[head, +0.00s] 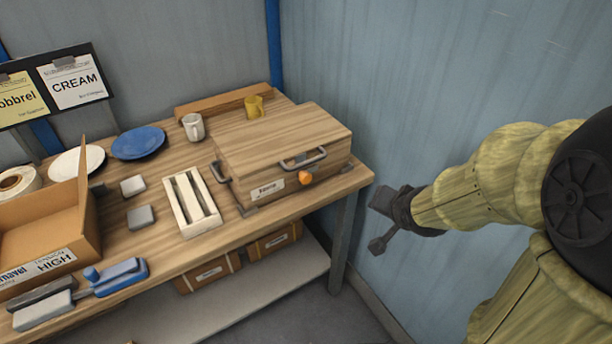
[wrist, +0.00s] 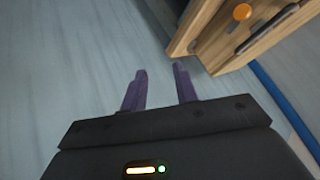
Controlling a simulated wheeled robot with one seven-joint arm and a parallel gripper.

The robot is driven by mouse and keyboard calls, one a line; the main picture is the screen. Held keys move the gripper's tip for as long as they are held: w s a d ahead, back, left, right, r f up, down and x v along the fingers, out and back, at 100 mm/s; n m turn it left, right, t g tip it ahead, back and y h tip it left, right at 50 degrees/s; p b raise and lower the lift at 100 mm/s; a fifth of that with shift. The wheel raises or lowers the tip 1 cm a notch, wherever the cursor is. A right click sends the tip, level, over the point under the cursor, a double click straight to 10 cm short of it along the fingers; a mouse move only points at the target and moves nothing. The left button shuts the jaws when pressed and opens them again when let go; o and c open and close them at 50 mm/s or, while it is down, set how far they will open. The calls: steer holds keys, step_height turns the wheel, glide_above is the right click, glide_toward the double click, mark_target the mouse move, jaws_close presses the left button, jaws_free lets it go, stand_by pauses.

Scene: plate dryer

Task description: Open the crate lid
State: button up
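The wooden crate (head: 262,180) stands at the right end of the table. Its flat wooden lid (head: 280,136) lies shut on top. A grey bar handle (head: 304,158) and an orange knob (head: 305,178) are on the front. Another grey handle (head: 223,172) is at its left. In the wrist view, part of a wooden body with an orange knob (wrist: 242,12) and a grey handle (wrist: 279,17) shows at upper right. My gripper (head: 379,225) is right of the table, apart from the crate. Its two fingers (wrist: 161,82) are spread with nothing between them.
A yellow mug (head: 254,106) stands by the lid's back edge. A white mug (head: 193,127), blue plate (head: 138,142), white slotted rack (head: 191,202) and open cardboard box (head: 45,228) are to the left. The blue wall (head: 400,90) is close behind my gripper.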

steer(key=w+a+m+t+y+b, duration=0.3)
steer(key=a+m+y+b, duration=0.3)
steer(key=a+y+b, duration=0.2)
steer(key=shift+w+a+t+b, duration=0.25)
steer(key=shift+a+t+b, duration=0.2)
steer(key=shift+t+b, duration=0.35)
steer(key=shift+r+p, duration=0.1)
steer(key=shift+p, duration=0.2)
steer(key=p, duration=1.3)
glide_toward(306, 162)
steer(key=x, duration=1)
steer(key=shift+f, duration=0.35)
